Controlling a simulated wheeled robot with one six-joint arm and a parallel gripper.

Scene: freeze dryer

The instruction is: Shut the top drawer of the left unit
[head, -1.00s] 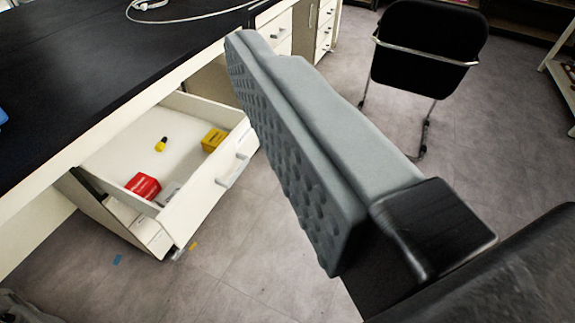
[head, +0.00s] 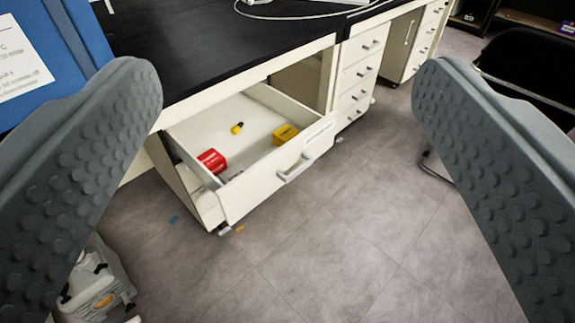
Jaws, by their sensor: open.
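The pulled-out top drawer (head: 235,198) of the left unit stands open under the black bench top. It has a white front with a light grey handle (head: 295,168). Inside lie a red box (head: 212,161), a yellow box (head: 286,134) and a small yellow item with a dark end (head: 237,128). My gripper (head: 288,85) is open and empty. Its two grey, studded fingers stand wide apart at the left and right of the view, nearer to me than the drawer. They do not appear to touch it. The lower part of the left unit (head: 207,206) is mostly hidden behind the drawer.
A second drawer unit (head: 357,85) stands to the right, its drawers shut. A black chair (head: 525,80) is at the upper right. A blue panel (head: 50,60) and a grey device (head: 97,285) are at the left. The floor (head: 330,250) before the drawer is mostly clear.

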